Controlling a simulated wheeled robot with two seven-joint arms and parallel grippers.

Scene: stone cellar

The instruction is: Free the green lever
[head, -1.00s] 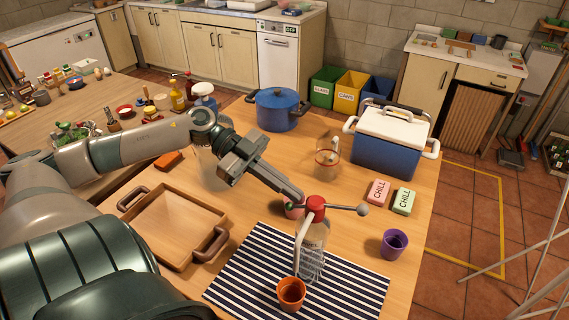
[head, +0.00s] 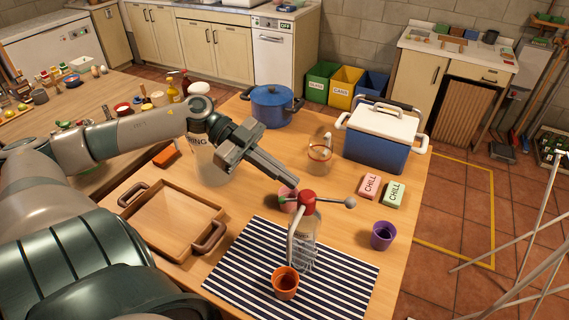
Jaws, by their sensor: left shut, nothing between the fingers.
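A clear bottle-like dispenser (head: 306,230) with a red round top (head: 307,198) stands upright at the back of the striped mat (head: 243,262). A grey rod with a ball end (head: 350,202) sticks out to the right of the top, and a pale spout bends down in front. A small green tip (head: 283,199) shows just left of the top; I cannot tell whether it is the green lever. My left gripper (head: 291,180) is shut and empty, its fingertips just above and behind the red top; contact is unclear. My right gripper is not in view.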

